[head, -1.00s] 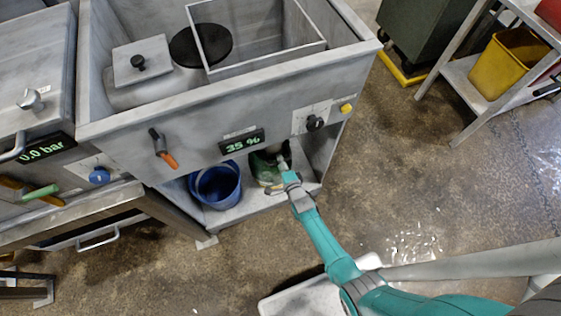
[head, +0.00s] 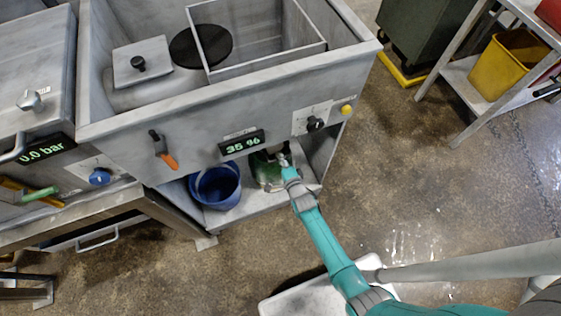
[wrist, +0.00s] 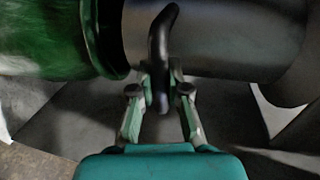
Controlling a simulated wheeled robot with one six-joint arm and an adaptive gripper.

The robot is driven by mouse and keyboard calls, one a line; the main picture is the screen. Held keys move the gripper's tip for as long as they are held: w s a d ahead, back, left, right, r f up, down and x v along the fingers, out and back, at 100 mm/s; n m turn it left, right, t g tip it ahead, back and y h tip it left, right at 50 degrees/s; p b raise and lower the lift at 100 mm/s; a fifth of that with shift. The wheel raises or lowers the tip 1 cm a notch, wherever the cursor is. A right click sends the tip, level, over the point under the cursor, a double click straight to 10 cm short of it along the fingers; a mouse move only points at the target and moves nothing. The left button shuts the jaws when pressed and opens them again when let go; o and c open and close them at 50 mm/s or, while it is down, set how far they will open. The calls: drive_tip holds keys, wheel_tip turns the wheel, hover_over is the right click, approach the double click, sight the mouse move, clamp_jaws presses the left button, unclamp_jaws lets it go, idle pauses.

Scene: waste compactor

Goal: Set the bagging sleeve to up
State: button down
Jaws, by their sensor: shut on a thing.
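The bagging sleeve shows in the wrist view as a dark grey cylinder (wrist: 225,40) with a curved black handle (wrist: 160,40). A green rounded body with a dark rim (wrist: 45,40) sits at its left end. My gripper (wrist: 160,92) has its fingers shut on the lower part of the black handle. In the head view my gripper (head: 283,160) reaches under the machine's front panel, beside the green body (head: 267,172). The panel and my arm hide most of the sleeve there.
A blue bucket (head: 215,185) stands on the lower shelf, left of my gripper. Above are an orange-tipped lever (head: 164,150), a display reading 35 % (head: 242,143) and a black knob (head: 315,124). The floor to the right is mostly clear.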

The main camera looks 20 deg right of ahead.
wheel_tip(320, 180, up, 11)
drive_tip(key=shift+w, duration=0.15)
drive_tip(key=c, duration=1.2)
unclamp_jaws()
drive_tip(key=shift+o, duration=0.3)
drive_tip(key=shift+f, duration=0.1)
drive_tip(key=v, duration=1.2)
